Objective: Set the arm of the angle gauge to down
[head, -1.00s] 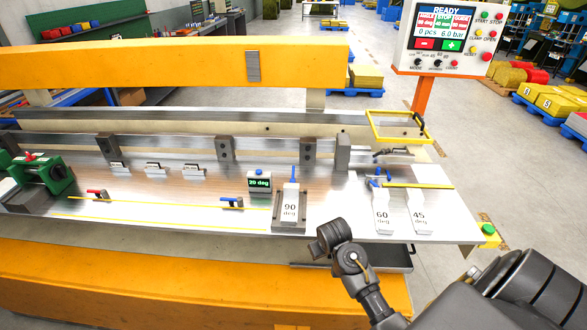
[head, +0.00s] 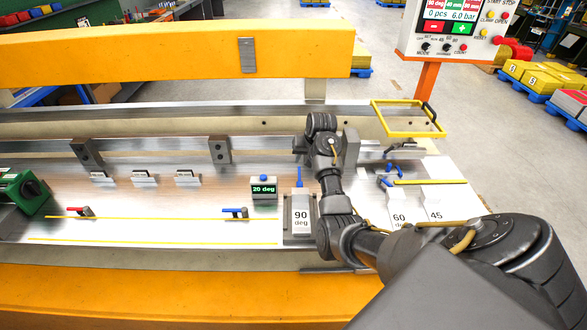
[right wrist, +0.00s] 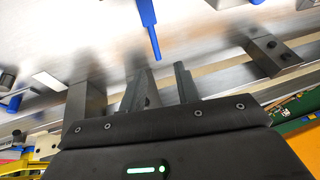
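The angle gauge appears to be the small dark box with a green "20 deg" display (head: 264,189) and a blue top, on the bench left of the "90 deg" block (head: 302,216). A blue arm (head: 298,178) stands up behind that block; I cannot tell which one it belongs to. In the right wrist view a blue bar (right wrist: 148,28) points down the picture, its end near the gap between my fingertips. My right gripper (right wrist: 163,80) is open and empty. In the head view its fingers are hidden behind my wrist. My left gripper is not in view.
Blocks marked 60 (head: 399,219) and 45 (head: 435,214) lie right of my arm. A yellow frame (head: 408,118) stands at the back right. A red lever (head: 80,211) and a blue lever (head: 234,212) sit left on the bench. The orange beam (head: 150,62) crosses behind.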

